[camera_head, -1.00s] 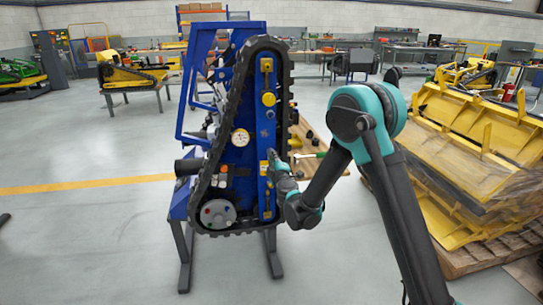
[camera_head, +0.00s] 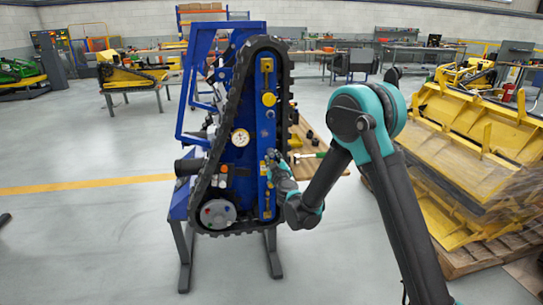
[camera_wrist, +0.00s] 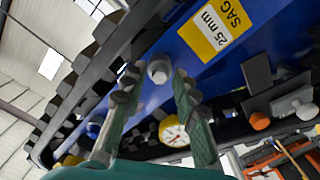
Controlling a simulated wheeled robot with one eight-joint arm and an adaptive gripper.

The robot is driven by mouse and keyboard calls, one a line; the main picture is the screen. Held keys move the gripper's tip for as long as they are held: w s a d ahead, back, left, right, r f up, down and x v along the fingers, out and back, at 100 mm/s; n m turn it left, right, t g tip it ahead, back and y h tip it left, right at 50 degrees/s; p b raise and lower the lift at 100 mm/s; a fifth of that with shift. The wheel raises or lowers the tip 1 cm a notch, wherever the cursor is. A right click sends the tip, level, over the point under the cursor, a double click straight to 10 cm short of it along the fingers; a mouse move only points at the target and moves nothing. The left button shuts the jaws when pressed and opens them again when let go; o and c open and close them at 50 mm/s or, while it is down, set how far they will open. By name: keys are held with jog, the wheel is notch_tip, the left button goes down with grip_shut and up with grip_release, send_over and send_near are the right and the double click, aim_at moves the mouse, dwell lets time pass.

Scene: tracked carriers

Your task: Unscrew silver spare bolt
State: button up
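A silver bolt head (camera_wrist: 159,71) stands out from the blue face of the tracked carrier (camera_head: 241,150), seen in the wrist view. My gripper (camera_wrist: 156,88) is open, with one finger to either side of the bolt in the picture. The fingers do not appear to touch it, and I cannot tell whether the tips reach past its head. In the head view my gripper (camera_head: 273,160) is at the carrier's right blue rail, about mid-height. The bolt cannot be made out there, near or behind the gripper.
A black rubber track (camera_wrist: 65,90) runs around the carrier. A round gauge (camera_wrist: 173,131) and a yellow "25 mm SAG" label (camera_wrist: 220,24) are close to the gripper. Yellow parts on a pallet (camera_head: 480,150) stand at right.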

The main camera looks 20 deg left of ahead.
jog(key=m, duration=1.6)
jog(key=shift+m, duration=0.4)
jog(key=m, duration=0.4)
jog(key=shift+m, duration=0.3)
grip_shut()
